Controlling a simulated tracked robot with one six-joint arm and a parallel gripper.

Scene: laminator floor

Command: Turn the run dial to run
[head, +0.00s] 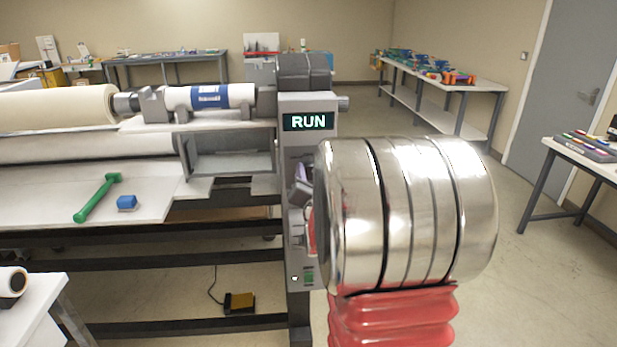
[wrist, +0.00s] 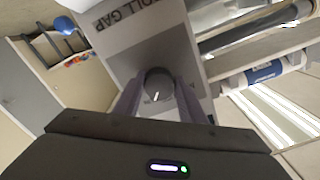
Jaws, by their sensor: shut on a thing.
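The laminator's grey control column (head: 308,112) stands at the centre of the head view, with a lit display (head: 307,122) reading RUN. In the wrist view a dark round dial (wrist: 159,82) with a small light mark sits on the grey panel. My gripper (wrist: 160,92) has its two purple fingers on either side of this dial, shut on it. A partly cut-off label reading "OLL GAP" is on the panel above it. In the head view my silver and red arm hides the dial and most of the gripper; only a bit of purple finger shows.
A green-handled tool (head: 97,198) and a blue block (head: 127,202) lie on the laminator's table. A yellow-topped foot pedal (head: 239,303) is on the floor below. A green button (head: 309,278) is low on the column. Open floor lies to the right, before a bench (head: 489,87).

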